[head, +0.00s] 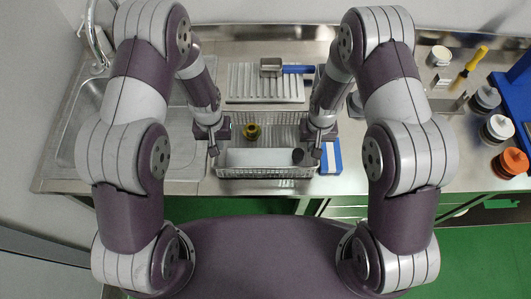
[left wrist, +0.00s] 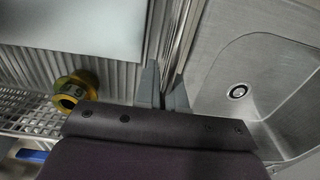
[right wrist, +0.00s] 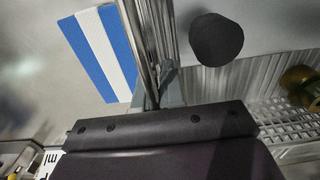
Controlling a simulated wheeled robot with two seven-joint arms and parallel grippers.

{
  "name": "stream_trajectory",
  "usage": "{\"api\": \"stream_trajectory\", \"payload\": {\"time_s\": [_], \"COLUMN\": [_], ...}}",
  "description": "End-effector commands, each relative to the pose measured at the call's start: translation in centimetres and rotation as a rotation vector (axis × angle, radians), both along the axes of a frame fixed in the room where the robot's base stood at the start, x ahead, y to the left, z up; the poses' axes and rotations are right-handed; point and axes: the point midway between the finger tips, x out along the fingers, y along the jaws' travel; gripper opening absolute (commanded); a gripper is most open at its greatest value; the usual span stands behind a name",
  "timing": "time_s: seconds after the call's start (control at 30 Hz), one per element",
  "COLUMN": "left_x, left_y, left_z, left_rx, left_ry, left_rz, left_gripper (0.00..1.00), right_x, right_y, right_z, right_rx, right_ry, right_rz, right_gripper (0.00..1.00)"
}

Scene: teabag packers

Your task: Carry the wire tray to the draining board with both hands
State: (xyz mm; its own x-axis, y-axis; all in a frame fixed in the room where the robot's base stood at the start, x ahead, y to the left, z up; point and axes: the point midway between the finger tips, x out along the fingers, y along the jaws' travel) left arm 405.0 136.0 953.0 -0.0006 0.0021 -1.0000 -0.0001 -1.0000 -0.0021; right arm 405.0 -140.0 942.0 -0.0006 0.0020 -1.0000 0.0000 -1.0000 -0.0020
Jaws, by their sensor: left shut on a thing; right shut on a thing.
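The wire tray (head: 265,173) is in the middle of the counter front in the head view, apparently level. It holds a pale flat piece (head: 257,157), a yellow ring-like thing (head: 252,131) and a dark round thing (head: 298,155). My left gripper (head: 212,147) is shut on its left rim, which shows in the left wrist view (left wrist: 172,35). My right gripper (head: 318,150) is shut on its right rim, which shows in the right wrist view (right wrist: 150,40). A ribbed metal board (head: 240,85) lies just behind the tray. I cannot tell whether the tray touches the counter.
A scoop (head: 297,69) with a blue handle lies on the ribbed board. A sink (head: 90,105) with a tap (head: 97,40) is at the left. A blue-and-white thing (head: 330,158) is beside the tray's right end. Several lidded jars (head: 497,128) stand far right.

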Motion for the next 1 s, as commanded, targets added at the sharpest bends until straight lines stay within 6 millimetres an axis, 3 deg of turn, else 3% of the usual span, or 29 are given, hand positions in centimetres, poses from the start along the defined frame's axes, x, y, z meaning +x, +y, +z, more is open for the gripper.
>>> {"api": "stream_trajectory", "payload": {"time_s": [0.03, 0.1, 0.13, 0.47, 0.8, 1.0], "left_x": [0.0, 0.0, 0.0, 0.1, 0.1, 0.0], "left_y": [0.0, 0.0, 0.0, 0.0, 0.1, 0.1], "left_z": [-1.2, -0.3, -0.3, 0.3, 8.5, 11.3], "left_rx": [0.0, 0.0, 0.0, 0.0, -0.001, -0.001], "left_ry": [-0.001, 0.0, 0.0, -0.002, -0.006, -0.001], "left_rz": [0.0, 0.0, 0.0, 0.0, 0.0, 0.0], "left_gripper": [0.0, 0.32, 0.34, 0.34, 0.34, 0.34], "right_x": [0.0, 0.0, 0.0, 0.0, 0.0, 0.0], "right_y": [0.0, 0.0, 0.0, 0.0, 0.0, 0.0], "right_z": [-1.2, -0.3, -0.3, -0.3, -0.3, -0.3], "right_rx": [0.0, 0.0, 0.0, 0.0, 0.0, 0.0], "right_ry": [-0.001, 0.0, 0.0, 0.0, 0.0, 0.0], "right_rz": [0.0, 0.0, 0.0, 0.0, 0.0, 0.0], "right_gripper": [0.0, 0.32, 0.34, 0.34, 0.34, 0.34]}}
